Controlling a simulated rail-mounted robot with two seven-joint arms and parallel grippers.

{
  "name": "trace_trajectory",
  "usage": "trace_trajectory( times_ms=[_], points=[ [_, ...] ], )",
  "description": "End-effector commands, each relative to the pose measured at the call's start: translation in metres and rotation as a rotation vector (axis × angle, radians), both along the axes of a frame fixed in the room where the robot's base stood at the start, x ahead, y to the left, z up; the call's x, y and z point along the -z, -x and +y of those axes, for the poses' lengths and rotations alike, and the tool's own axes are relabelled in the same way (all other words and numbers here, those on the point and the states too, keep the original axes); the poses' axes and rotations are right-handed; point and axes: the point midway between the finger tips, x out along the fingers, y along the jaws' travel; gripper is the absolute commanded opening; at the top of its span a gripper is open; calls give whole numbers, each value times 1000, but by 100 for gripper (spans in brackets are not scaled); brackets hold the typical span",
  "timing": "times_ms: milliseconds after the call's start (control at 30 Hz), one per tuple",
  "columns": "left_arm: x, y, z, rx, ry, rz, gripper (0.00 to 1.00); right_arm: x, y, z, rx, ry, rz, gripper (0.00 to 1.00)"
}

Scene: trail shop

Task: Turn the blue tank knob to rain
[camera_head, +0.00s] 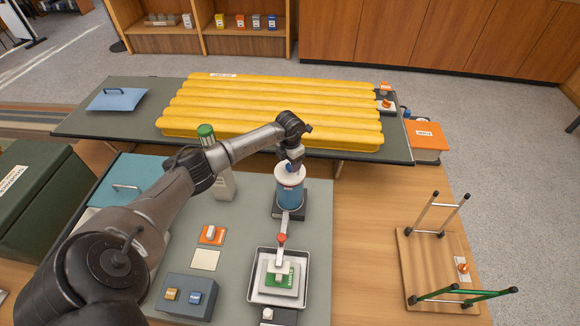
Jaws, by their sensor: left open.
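The blue tank (290,196) is a short upright cylinder with a white top (281,175), standing on a dark base on the grey table. My left gripper (290,165) points down right above the tank's top and is open. A small bit of blue shows between the gripper and the white top, which looks like the knob. The gripper mostly hides it, so I cannot tell whether the fingers touch it or which way it points. The rain mark cannot be read. My right gripper is not in view.
In front of the tank, a thin spout with a red tip (281,239) reaches over a metal tray (254,297). A white bottle with a green cap (206,131) stands left of the tank, close to my arm. A yellow ribbed pad (270,105) lies on the table behind.

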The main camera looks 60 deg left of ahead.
Motion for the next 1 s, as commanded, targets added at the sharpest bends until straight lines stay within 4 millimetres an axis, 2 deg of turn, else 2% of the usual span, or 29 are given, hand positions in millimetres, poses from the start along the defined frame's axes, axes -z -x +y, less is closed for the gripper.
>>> trace_trajectory(
  times_ms=[33, 200, 567, 1000],
  points=[
    [7, 0, 0, 0, 1, 1, 61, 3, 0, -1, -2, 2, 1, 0],
    [16, 0, 0, 1, 1, 0, 61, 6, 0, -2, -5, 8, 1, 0],
    [18, 0, 0, 1, 1, 0, 61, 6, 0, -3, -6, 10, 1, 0],
    [18, 0, 0, 1, 1, 0, 21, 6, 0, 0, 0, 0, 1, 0]
  ],
)
